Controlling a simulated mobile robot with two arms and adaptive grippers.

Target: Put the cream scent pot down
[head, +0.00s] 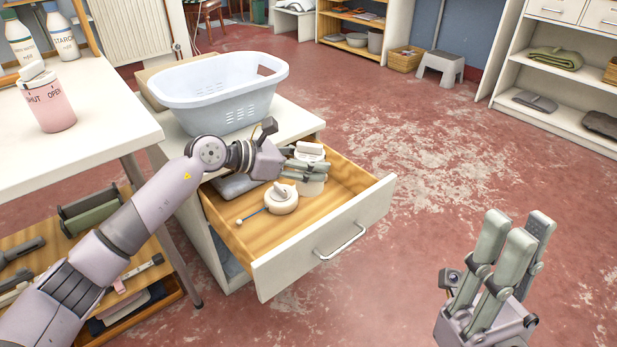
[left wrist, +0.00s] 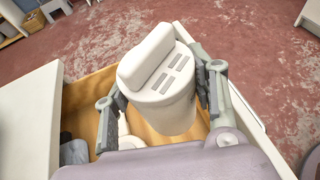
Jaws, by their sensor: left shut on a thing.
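The cream scent pot (head: 312,184) is a pale cylinder with slotted lid and raised ridge. My left gripper (head: 308,168) is shut around its sides, over the open wooden drawer (head: 347,185). In the left wrist view the pot (left wrist: 163,95) sits between the fingers (left wrist: 162,92). I cannot tell whether its base touches the drawer floor. My right gripper (head: 515,245) is open and empty at the right, over the floor.
A pale laundry basket (head: 220,98) stands on the cabinet top behind the drawer. Grey folded cloth (head: 236,184) lies in the drawer's back left. A pink pot (head: 48,102) stands on the white table (head: 95,100) at left. The drawer's right part is bare.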

